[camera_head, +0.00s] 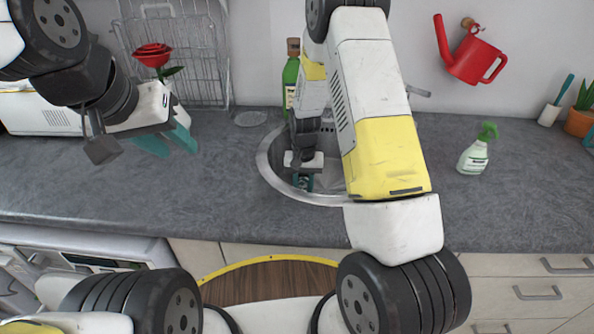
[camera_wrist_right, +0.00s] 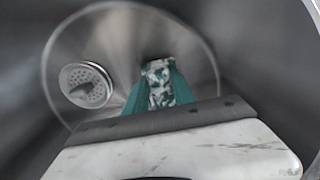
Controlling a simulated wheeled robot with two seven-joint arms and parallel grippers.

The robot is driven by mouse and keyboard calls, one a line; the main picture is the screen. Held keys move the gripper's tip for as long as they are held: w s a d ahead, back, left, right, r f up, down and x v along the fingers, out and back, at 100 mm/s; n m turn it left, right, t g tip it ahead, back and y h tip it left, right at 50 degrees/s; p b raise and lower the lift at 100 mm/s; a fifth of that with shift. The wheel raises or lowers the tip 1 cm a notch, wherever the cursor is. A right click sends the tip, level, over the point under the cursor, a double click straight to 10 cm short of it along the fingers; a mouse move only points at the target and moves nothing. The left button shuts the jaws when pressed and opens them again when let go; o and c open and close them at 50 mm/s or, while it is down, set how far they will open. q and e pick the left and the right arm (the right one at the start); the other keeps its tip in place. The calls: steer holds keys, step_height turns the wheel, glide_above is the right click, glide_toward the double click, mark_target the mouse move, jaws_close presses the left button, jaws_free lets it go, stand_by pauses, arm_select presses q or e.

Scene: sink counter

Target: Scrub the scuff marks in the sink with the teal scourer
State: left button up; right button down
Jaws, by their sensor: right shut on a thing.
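The round steel sink (camera_head: 268,172) is set in the grey counter, mostly behind my right arm in the head view. My right gripper (camera_head: 303,182) is down inside it, near its front rim. In the right wrist view the teal fingers of my right gripper (camera_wrist_right: 158,92) are shut on a mottled teal-and-white scourer (camera_wrist_right: 160,75), inside the sink bowl (camera_wrist_right: 135,30). I cannot make out scuff marks; the gripper and blur hide part of the bowl. My left gripper (camera_head: 168,141) is above the counter at left, its teal fingers apart and empty.
A perforated drain (camera_wrist_right: 86,85) is left of the scourer in the wrist view. A green bottle (camera_head: 290,80) stands behind the sink. A spray bottle (camera_head: 474,158) stands to the right. A wire rack (camera_head: 200,60) and red flower (camera_head: 153,55) are at back left.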

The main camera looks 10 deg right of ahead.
steer(key=shift+f, duration=0.6)
stand_by(1.4)
steer(key=shift+s+a, duration=0.2)
steer(key=shift+s, duration=0.8)
steer(key=shift+w+d, duration=0.25)
steer(key=shift+w, duration=0.75)
steer(key=shift+w+d, duration=0.2)
steer(key=shift+w, duration=0.75)
steer(key=shift+s, duration=0.1)
steer(key=shift+s+a, duration=0.2)
steer(key=shift+s, duration=0.7)
steer(key=shift+s+a, duration=0.2)
steer(key=shift+s, duration=0.7)
